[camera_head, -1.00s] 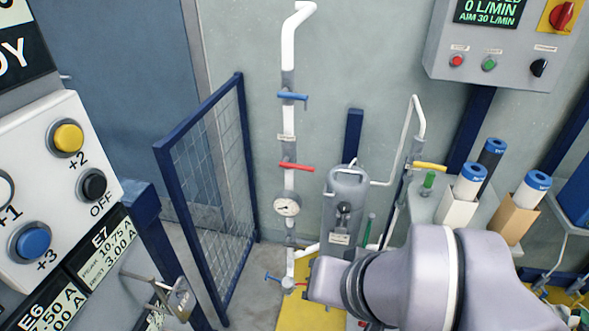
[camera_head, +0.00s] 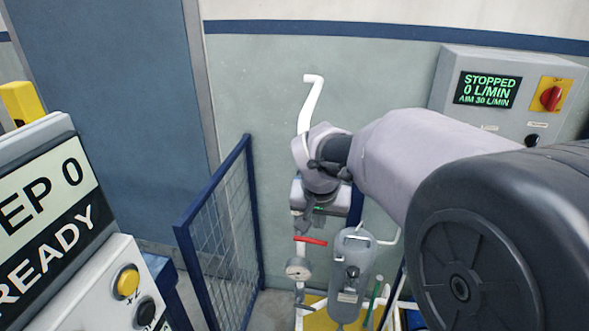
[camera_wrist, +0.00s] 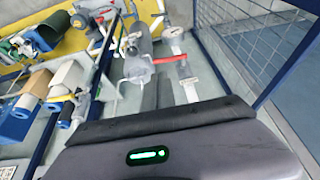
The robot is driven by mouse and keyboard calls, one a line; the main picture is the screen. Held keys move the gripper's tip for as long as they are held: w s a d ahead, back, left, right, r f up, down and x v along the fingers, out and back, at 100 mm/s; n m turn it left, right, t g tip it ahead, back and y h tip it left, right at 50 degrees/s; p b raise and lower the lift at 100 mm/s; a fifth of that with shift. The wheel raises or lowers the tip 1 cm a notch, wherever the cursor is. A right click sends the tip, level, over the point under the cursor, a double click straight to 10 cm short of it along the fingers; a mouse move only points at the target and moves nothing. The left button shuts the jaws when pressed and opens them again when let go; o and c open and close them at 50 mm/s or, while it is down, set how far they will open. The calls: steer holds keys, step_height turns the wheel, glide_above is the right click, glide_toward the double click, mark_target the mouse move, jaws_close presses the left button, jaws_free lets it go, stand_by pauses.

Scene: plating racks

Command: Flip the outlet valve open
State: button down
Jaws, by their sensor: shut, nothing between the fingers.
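A white vertical pipe (camera_head: 311,102) with hand valves stands against the wall. Its red lever (camera_head: 311,240) lies roughly crosswise to the pipe, and it also shows in the wrist view (camera_wrist: 189,83). My gripper (camera_head: 308,217) is shut and empty, at the pipe just above the red lever. It and my wrist cover the stretch of pipe where a blue lever was seen earlier, so that lever is hidden. I cannot tell contact. The valve labels are too small to read, so I cannot tell which valve is the outlet.
A round gauge (camera_head: 298,269) sits below the red lever, with a grey tank (camera_head: 351,262) to its right. A blue mesh fence (camera_head: 222,232) stands close on the left. A control box (camera_head: 497,95) reading "STOPPED 0 L/MIN" hangs at the right.

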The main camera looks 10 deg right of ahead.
steer(key=w, duration=0.3)
steer(key=b, duration=0.3)
glide_toward(319, 242)
steer(key=x, duration=0.6)
steer(key=shift+w+a+f, duration=0.1)
steer(key=shift+w+f, duration=0.15)
steer(key=shift+f, duration=0.1)
steer(key=shift+f, duration=0.1)
steer(key=shift+s, duration=0.1)
